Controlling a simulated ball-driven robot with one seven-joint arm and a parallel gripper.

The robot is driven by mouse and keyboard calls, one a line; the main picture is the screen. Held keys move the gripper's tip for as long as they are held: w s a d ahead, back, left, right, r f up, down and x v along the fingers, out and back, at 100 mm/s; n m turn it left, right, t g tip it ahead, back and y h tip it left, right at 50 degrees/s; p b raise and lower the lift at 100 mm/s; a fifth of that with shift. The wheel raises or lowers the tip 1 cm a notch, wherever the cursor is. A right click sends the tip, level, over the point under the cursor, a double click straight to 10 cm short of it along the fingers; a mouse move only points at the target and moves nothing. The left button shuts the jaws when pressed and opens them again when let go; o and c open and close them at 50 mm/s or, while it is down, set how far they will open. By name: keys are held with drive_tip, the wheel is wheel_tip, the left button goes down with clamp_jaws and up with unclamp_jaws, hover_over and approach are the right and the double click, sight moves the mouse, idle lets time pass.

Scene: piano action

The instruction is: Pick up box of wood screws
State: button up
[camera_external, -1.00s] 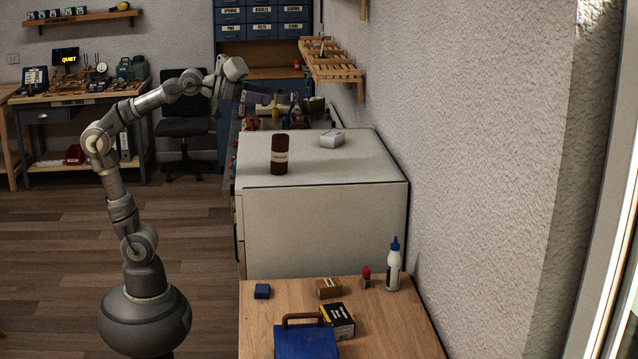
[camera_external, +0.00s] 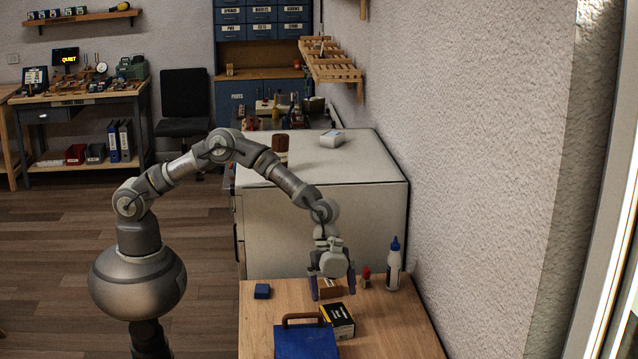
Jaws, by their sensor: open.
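A small brown cardboard box (camera_external: 331,294) lies on the wooden table in the external view, and its top is partly hidden by my gripper. A black and yellow box (camera_external: 338,321) lies just in front of it. Their labels are too small to read, so I cannot tell which holds wood screws. My gripper (camera_external: 333,290) points down over the brown box, fingers spread and empty. One finger shows on either side of the brown box; I cannot tell whether they touch it.
A blue case with a brown handle (camera_external: 305,341) stands at the table's front. A small blue box (camera_external: 262,291) is to the left. A red-topped item (camera_external: 366,278) and a white bottle with blue cap (camera_external: 394,266) stand to the right. A pale cabinet (camera_external: 345,225) stands behind.

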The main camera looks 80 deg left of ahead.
sight(337, 313)
drive_tip(key=b+x, duration=0.1)
drive_tip(key=x, duration=0.1)
drive_tip(key=b+x, duration=0.1)
drive_tip(key=x, duration=0.5)
drive_tip(key=shift+a+f+b, duration=0.2)
drive_tip(key=shift+f+b, duration=0.05)
drive_tip(key=shift+b, duration=0.15)
drive_tip(key=shift+r, duration=0.1)
drive_tip(key=shift+f, duration=0.25)
drive_tip(key=shift+c, duration=0.2)
drive_tip(key=c, duration=1.4)
drive_tip(key=shift+o, duration=0.2)
drive_tip(key=shift+r, duration=0.1)
